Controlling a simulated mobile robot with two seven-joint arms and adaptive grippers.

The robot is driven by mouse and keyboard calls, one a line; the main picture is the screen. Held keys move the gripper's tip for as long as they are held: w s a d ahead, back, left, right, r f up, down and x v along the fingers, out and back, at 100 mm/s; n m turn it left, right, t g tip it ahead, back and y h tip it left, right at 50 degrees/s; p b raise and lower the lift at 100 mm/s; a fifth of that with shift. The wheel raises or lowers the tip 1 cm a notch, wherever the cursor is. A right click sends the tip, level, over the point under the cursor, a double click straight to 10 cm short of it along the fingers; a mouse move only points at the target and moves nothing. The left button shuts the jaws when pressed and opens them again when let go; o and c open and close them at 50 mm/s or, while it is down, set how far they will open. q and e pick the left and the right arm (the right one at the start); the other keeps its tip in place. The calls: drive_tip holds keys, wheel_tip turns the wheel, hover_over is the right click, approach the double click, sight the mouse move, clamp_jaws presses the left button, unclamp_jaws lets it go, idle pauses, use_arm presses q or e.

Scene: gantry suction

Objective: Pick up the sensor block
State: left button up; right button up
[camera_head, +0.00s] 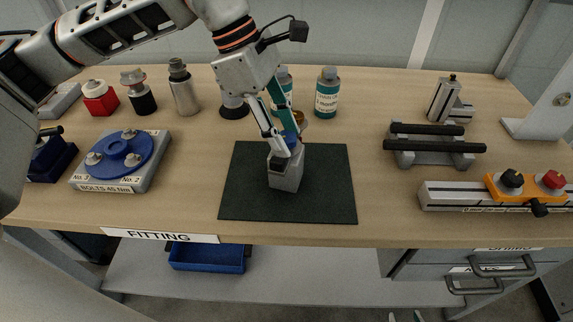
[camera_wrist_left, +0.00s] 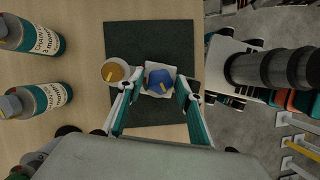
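The sensor block, a grey block with a blue top (camera_head: 286,174), stands upright on a dark mat (camera_head: 326,205) at the middle of the bench. In the left wrist view its blue top (camera_wrist_left: 158,82) shows between the fingers. My left gripper (camera_head: 285,134) reaches down from above, with its fingertips at the block's upper part. In the left wrist view the fingers (camera_wrist_left: 157,88) are apart, one on each side of the block, with a small gap visible at the left finger. My right gripper (camera_head: 405,317) shows only as two separated fingertips at the bottom edge, below the bench.
A round amber-topped item (camera_wrist_left: 115,72) stands close beside the left finger. Two labelled bottles (camera_head: 327,93) stand behind the mat. A blue bolt fixture (camera_head: 122,158) is at left, a black-barred stand (camera_head: 432,146) and a rail with an orange clamp (camera_head: 525,186) at right.

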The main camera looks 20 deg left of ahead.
use_arm(q)
clamp_jaws()
use_arm(e)
drive_tip(key=shift+s+f, duration=0.25)
use_arm(q)
drive_tip(key=shift+r, duration=0.1)
use_arm(e)
drive_tip(key=shift+s, duration=0.1)
